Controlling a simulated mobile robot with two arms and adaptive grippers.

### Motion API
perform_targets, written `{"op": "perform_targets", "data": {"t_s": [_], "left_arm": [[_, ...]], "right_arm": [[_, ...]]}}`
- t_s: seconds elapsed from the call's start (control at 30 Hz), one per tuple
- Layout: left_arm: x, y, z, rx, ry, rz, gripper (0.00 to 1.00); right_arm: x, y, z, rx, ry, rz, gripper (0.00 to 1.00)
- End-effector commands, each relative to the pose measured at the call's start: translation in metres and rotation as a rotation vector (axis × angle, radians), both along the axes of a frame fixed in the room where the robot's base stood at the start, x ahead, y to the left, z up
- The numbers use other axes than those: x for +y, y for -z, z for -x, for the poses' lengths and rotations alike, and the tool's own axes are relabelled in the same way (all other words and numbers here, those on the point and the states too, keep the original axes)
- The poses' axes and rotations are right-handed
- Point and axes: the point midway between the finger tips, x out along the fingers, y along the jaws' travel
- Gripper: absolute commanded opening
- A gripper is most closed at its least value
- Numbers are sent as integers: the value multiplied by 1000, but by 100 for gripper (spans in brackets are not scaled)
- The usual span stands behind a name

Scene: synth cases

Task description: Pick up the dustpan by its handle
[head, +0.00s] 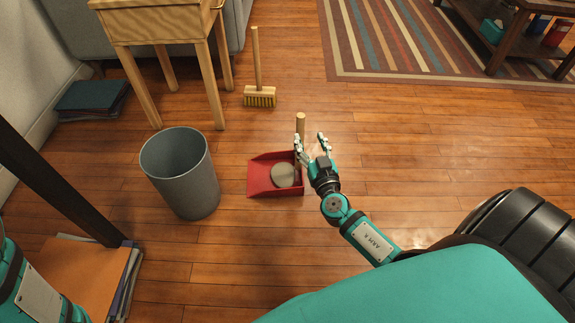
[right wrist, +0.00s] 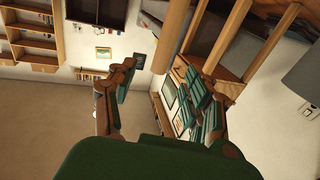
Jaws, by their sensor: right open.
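The red dustpan (head: 262,181) lies on the wooden floor in the middle of the head view, with a round grey-beige thing (head: 284,175) in its pan. Its wooden handle (head: 300,122) stands up at the back right of the pan. My right gripper (head: 311,140) is open, with its fingertips just on the near side of the handle and partly covering the pan's right edge. In the right wrist view the gripper (right wrist: 160,95) has spread fingers, and a tan wooden rod (right wrist: 169,35), seemingly the handle, shows beyond them. I cannot tell whether they touch it. My left gripper is out of view.
A grey bin (head: 181,175) stands left of the dustpan. A brush (head: 259,96) with an upright handle stands behind it, near a wooden table (head: 160,27). Books (head: 92,98) lie at the left. A striped rug (head: 430,40) lies at the back. Floor to the right is clear.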

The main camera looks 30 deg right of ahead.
Motion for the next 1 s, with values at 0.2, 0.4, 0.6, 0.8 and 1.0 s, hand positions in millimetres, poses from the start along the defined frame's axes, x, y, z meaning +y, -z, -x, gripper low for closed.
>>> {"op": "perform_targets", "data": {"t_s": [0.2,0.4,0.6,0.8,1.0], "left_arm": [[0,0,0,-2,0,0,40],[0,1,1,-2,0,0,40],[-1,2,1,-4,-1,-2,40],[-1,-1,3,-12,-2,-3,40],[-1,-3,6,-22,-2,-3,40]], "right_arm": [[-8,0,-30,1,0,-1,51],[-12,1,-44,-1,1,-2,51],[-18,3,-74,0,0,-1,51],[-21,3,-85,3,0,-2,51],[-21,3,-85,2,0,-1,49]]}}
